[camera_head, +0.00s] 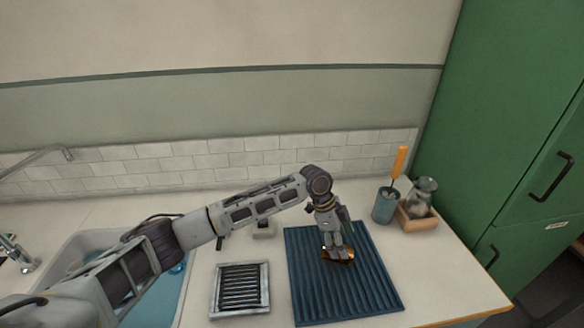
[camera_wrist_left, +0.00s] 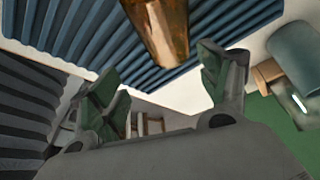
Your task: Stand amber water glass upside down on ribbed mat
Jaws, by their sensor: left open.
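The amber water glass (camera_head: 345,261) is at the ribbed blue mat (camera_head: 370,285), low beside my left fingertips, which partly hide it in the head view. In the left wrist view the glass (camera_wrist_left: 160,25) shows ahead of the fingers, cut off by the top edge, with the mat (camera_wrist_left: 75,32) behind it. My left gripper (camera_head: 338,250) points down over the mat. In the wrist view its two green-padded fingers (camera_wrist_left: 160,68) are spread apart, and neither visibly touches the glass. I cannot tell for sure which end of the glass is up. My right gripper is out of view.
A slatted metal tray (camera_head: 240,312) stands left of the mat, and a sink (camera_head: 88,245) lies further left. A blue cup (camera_head: 384,207) with an orange-handled brush and a wooden caddy (camera_head: 418,222) holding a jug stand behind right. The counter right of the mat is clear.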

